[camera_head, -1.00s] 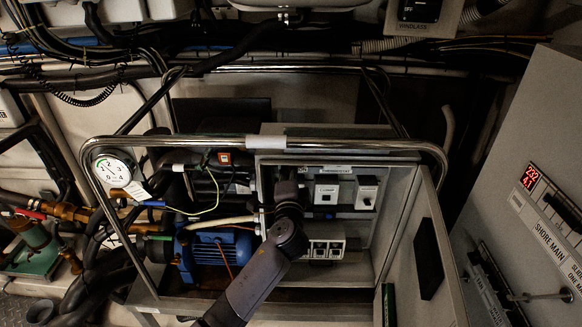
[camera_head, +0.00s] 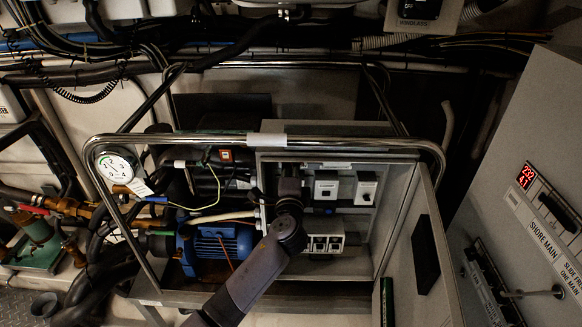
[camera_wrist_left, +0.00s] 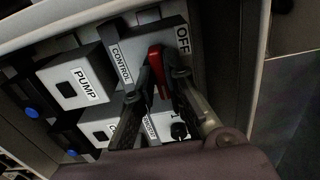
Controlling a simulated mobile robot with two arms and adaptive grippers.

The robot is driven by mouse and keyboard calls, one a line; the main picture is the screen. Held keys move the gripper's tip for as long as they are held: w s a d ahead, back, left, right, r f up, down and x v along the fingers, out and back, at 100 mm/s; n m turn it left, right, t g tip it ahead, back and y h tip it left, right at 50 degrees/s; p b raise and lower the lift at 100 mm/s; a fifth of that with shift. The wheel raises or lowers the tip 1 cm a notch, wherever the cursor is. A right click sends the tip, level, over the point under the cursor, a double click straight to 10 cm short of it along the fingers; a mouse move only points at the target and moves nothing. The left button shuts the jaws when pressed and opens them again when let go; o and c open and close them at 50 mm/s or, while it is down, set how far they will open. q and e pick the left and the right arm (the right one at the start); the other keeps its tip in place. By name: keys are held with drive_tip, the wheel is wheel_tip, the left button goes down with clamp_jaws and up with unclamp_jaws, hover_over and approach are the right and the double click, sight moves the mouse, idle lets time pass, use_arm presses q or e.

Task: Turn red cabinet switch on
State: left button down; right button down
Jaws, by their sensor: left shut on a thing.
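The red cabinet switch (camera_wrist_left: 157,68) is a red lever on a grey box beside an "OFF" label (camera_wrist_left: 183,40), seen in the left wrist view. My left gripper (camera_wrist_left: 160,84) has its two dark fingers on either side of the red lever and is shut on it. In the head view my left arm reaches up from the bottom into the open cabinet (camera_head: 399,205), and its gripper (camera_head: 289,178) is at the cabinet's left part. The arm hides the red lever there. My right gripper is in neither view.
In the left wrist view a "PUMP" box (camera_wrist_left: 75,82) sits left of the switch. In the head view a metal rail (camera_head: 350,142) crosses above the cabinet opening. A blue motor (camera_head: 218,245) and a round gauge (camera_head: 115,167) are at left. The cabinet door (camera_head: 425,262) stands open at right.

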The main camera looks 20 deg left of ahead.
use_arm(q)
drive_tip(key=c, duration=1.6)
unclamp_jaws()
drive_tip(key=shift+c, duration=0.2)
drive_tip(key=v, duration=1.2)
